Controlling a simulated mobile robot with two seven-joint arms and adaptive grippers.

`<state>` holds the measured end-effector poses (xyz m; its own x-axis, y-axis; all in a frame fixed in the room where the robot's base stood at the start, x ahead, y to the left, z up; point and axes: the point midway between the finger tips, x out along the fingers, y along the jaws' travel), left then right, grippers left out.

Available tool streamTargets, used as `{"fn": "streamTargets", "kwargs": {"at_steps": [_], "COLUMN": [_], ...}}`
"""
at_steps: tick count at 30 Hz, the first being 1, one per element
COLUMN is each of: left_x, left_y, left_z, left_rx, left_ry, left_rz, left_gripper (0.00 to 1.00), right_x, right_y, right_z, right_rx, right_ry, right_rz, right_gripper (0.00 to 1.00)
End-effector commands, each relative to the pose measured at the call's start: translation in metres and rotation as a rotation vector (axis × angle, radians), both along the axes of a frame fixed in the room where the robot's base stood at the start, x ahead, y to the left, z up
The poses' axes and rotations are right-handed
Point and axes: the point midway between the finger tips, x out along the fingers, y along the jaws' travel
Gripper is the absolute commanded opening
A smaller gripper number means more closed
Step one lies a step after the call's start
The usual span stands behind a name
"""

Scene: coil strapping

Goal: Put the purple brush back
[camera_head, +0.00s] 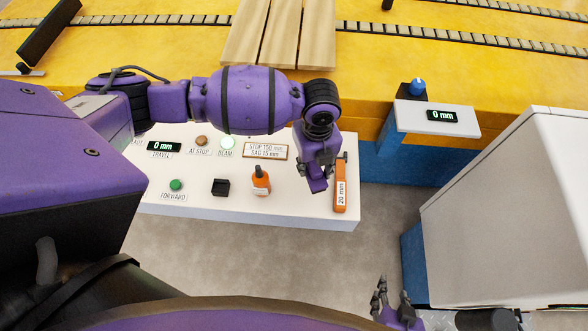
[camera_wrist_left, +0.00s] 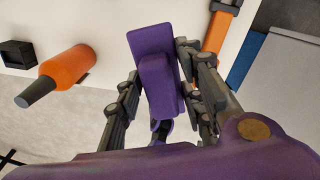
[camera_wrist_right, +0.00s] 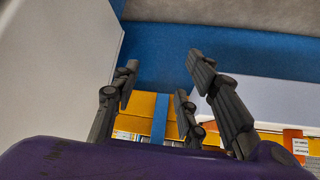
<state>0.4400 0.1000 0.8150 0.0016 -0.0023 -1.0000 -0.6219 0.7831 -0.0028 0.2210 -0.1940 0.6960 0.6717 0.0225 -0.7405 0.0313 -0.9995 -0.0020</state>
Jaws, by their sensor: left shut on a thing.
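The purple brush (camera_head: 317,184) is held in my left gripper (camera_head: 318,160), over the right part of the white control panel (camera_head: 215,206). In the left wrist view the brush (camera_wrist_left: 154,72) is a purple block between the two sets of fingers. I cannot tell whether its lower end touches the panel. My right gripper (camera_head: 393,300) is low in the head view, off the panel. In the right wrist view its fingers (camera_wrist_right: 160,95) are spread with nothing between them.
An orange "20 mm" piece (camera_head: 341,190) lies just right of the brush. An orange bottle (camera_head: 261,182) and a small black open box (camera_head: 220,187) stand to its left. A large white cabinet (camera_head: 510,200) is at the right. A second white panel (camera_head: 436,117) reads "0 mm".

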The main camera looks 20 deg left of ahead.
Motion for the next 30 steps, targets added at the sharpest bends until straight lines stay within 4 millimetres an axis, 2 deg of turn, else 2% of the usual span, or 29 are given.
{"fn": "streamTargets", "kwargs": {"at_steps": [3, 12, 17, 29, 30], "left_x": [-0.002, -0.007, -0.007, -0.006, -0.006], "left_y": [0.012, 0.028, 0.026, 0.025, 0.026], "left_z": [-0.015, -0.035, -0.060, -0.066, -0.067], "left_rx": [0.000, 0.002, 0.001, -0.001, 0.000], "left_ry": [0.000, 0.002, 0.002, 0.001, 0.000], "left_rz": [0.002, 0.003, 0.002, 0.001, 0.001], "left_gripper": [0.11, 0.11, 0.11, 0.11, 0.36], "right_x": [-0.004, -0.005, -0.006, 0.004, 0.005], "right_y": [-0.004, -0.007, -0.006, -0.002, -0.002], "right_z": [-0.002, 0.000, -0.002, 0.001, 0.001], "right_rx": [-0.008, -0.013, -0.011, -0.003, -0.003], "right_ry": [0.009, 0.008, 0.010, -0.008, -0.010], "right_rz": [0.004, 0.004, 0.001, -0.006, -0.006], "right_gripper": [0.40, 0.40, 0.40, 0.40, 0.40]}}
